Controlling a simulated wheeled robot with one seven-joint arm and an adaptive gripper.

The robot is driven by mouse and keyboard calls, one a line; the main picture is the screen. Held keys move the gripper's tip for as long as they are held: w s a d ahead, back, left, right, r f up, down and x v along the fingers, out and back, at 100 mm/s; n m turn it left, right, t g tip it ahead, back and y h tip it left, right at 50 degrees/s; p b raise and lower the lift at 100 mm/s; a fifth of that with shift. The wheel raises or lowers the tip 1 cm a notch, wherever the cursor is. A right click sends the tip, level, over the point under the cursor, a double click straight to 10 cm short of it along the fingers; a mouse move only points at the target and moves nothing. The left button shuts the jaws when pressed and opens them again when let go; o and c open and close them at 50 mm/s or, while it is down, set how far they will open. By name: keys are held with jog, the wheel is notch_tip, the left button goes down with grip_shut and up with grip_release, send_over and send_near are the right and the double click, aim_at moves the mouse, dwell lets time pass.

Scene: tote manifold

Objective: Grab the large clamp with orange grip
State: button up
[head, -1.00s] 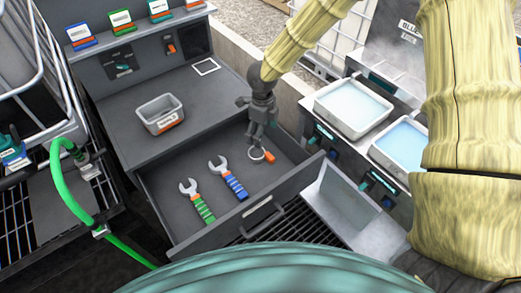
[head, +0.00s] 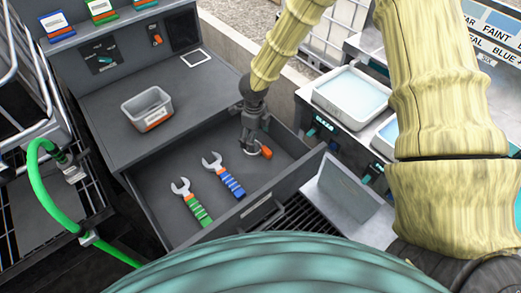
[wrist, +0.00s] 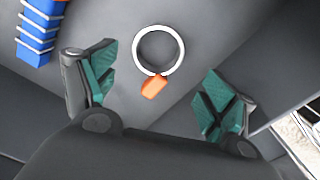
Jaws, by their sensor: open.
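The clamp with the orange grip lies in the open drawer (head: 165,222). In the wrist view the clamp (wrist: 154,87) is a pale ring with a short orange grip, lying between and a little ahead of my fingertips. In the head view the clamp's orange grip (head: 266,152) shows just right of my gripper, and part of its ring is hidden behind the fingers. My gripper (head: 251,146) reaches down into the drawer. In the wrist view my gripper (wrist: 160,88) is open, with its two green-padded fingers wide apart and nothing held.
A blue wrench (head: 231,183) and a green wrench (head: 197,209) lie left of the clamp in the drawer. The drawer's front wall is close by on the right. A grey bin (head: 147,108) stands on the worktop; water trays (head: 351,121) stand to the right.

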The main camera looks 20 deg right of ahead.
jog(key=shift+s+a+f+p, duration=0.1)
jog(key=shift+f+p, duration=0.2)
jog(key=shift+f, duration=0.45)
jog(key=shift+s+a+f+p, duration=0.1)
jog(key=shift+f+p, duration=0.15)
jog(key=shift+f, duration=1.75)
jog(key=c, duration=1.1)
